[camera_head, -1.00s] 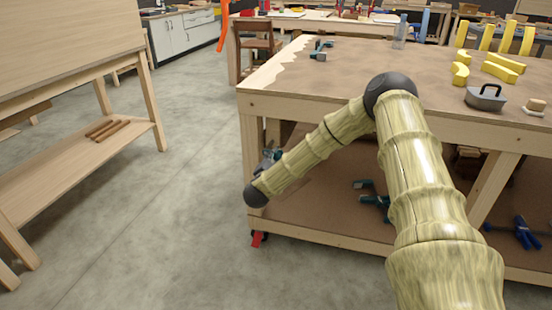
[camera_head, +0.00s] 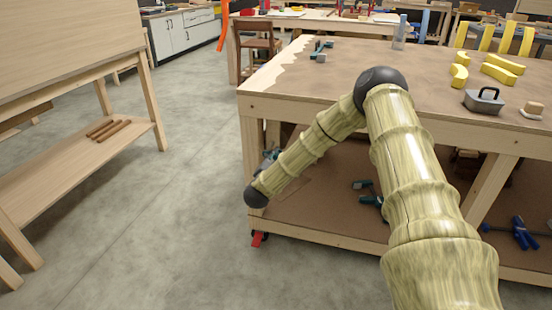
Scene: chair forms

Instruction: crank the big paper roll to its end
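I cannot make out a big paper roll or a crank in the head view. My bamboo-like arm (camera_head: 415,170) reaches up from the bottom right, bends at a dark joint (camera_head: 381,85), and runs down left to a dark rounded end (camera_head: 257,196) beside the near left leg of the workbench (camera_head: 300,75). No gripper fingers show past that end.
Yellow blocks (camera_head: 503,64), a grey tool with a black handle (camera_head: 484,101) and a clear cylinder (camera_head: 399,35) stand on the workbench. Teal clamps (camera_head: 371,195) lie on its lower shelf. A wooden stand (camera_head: 75,70) is at left. Grey floor (camera_head: 185,190) between is clear.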

